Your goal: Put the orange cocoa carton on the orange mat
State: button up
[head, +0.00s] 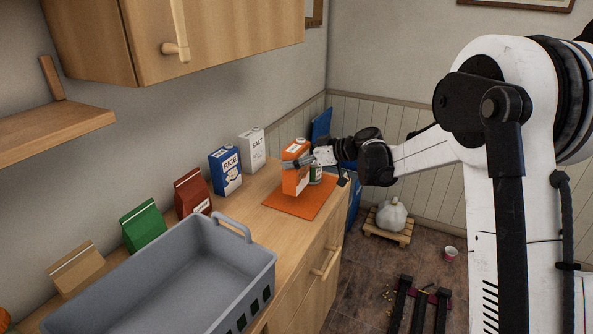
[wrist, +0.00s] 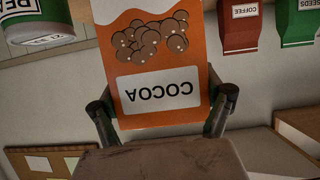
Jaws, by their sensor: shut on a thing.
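The orange cocoa carton (head: 295,174) is upright over the orange mat (head: 300,203) on the wooden counter. I cannot tell whether its base touches the mat. My gripper (head: 300,161) reaches in from the right and is shut on the carton. In the wrist view the cocoa carton (wrist: 160,85) appears upside down, with a finger on each side of it (wrist: 162,108). A can (head: 316,175) stands just behind and to the right of the carton; the wrist view shows the can (wrist: 40,28) with part of its label.
A white salt carton (head: 252,150), a blue rice carton (head: 226,172), a red coffee bag (head: 193,193) and a green seeds bag (head: 143,227) line the wall. A grey basket (head: 235,255) fills the counter's front left. A wooden cabinet (head: 210,35) hangs above.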

aim_at(304, 167)
jog(key=shift+w+d+f, duration=0.1)
jog(key=shift+f, duration=1.95)
jog(key=shift+f+b, duration=0.1)
jog(key=shift+b, duration=0.2)
jog(key=shift+f, duration=0.15)
jog(key=o, duration=1.3)
jog(key=shift+o, duration=0.2)
jog(key=shift+r, duration=0.2)
jog(key=shift+d+r, duration=0.15)
jog(key=v, duration=1.1)
jog(key=shift+s+d+p, duration=0.25)
jog(key=shift+d+p, duration=0.1)
jog(key=shift+p, duration=0.05)
